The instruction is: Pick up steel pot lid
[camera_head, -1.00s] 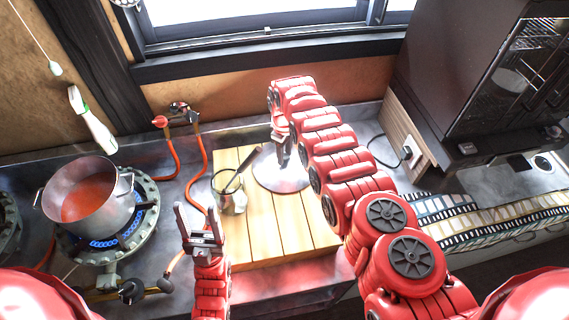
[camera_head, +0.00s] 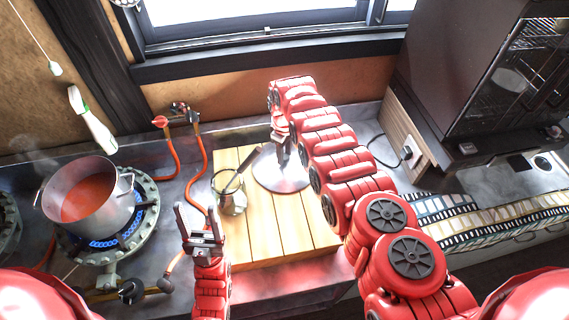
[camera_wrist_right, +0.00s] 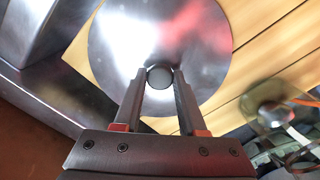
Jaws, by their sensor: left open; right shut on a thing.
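The steel pot lid (camera_head: 284,180) is a shiny round disc at the back of the wooden board. It also shows in the right wrist view (camera_wrist_right: 205,45), with its round knob (camera_wrist_right: 160,77) between the fingertips. My right gripper (camera_head: 283,155) reaches down over the lid from above and is shut on its knob (camera_wrist_right: 159,88). I cannot tell whether the lid touches the board. My left gripper (camera_head: 199,228) is open and empty, pointing up in front of the board's left edge.
A wooden board (camera_head: 262,225) lies on the counter. A glass jar with a dark utensil (camera_head: 230,198) stands at its left. A steel pot of red soup (camera_head: 90,200) sits on a lit gas burner (camera_head: 150,200) at left. Orange hoses (camera_head: 197,165) run behind. A dark oven (camera_head: 450,70) stands at right.

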